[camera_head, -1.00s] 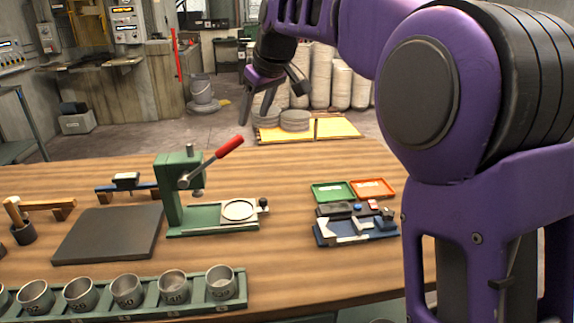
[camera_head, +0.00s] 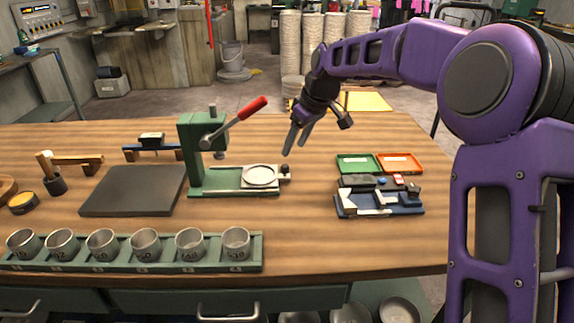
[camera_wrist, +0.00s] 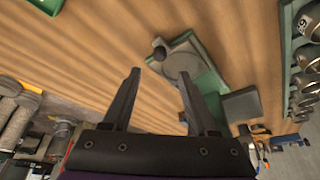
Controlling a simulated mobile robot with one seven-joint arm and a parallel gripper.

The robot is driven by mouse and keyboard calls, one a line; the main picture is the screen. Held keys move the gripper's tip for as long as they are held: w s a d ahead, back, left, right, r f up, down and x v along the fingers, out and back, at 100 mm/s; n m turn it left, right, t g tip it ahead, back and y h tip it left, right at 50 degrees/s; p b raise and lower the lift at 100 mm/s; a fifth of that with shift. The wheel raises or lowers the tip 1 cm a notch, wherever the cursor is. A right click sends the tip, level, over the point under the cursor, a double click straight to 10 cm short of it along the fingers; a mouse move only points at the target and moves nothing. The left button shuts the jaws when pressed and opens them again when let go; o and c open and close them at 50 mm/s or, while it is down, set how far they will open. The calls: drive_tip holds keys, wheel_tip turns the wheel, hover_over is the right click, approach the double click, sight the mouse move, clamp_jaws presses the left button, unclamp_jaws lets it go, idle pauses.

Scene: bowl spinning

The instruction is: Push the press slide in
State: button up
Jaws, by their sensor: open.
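The press is a green stand (camera_head: 195,150) with a lever that has a red handle (camera_head: 252,108), left of the middle of the table. Its slide (camera_head: 260,175) is a pale plate with a round disc, sticking out to the right of the column along the green base, with a dark knob (camera_head: 285,170) at its right end. The lever is hidden in the wrist view.
A row of metal cups (camera_head: 145,245) stands in a green rack at the front. A dark slab (camera_head: 133,190) lies left of the press. A blue fixture (camera_head: 380,203) and green (camera_head: 358,164) and orange (camera_head: 400,163) trays are at right. Bare wood lies between press and fixture.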

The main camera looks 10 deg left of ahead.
sight(285, 166)
drive_tip(key=x, duration=0.8)
drive_tip(key=shift+b, duration=0.4)
drive_tip(key=shift+c, duration=0.3)
drive_tip(key=shift+r, duration=0.1)
clamp_jaws()
idle(0.5)
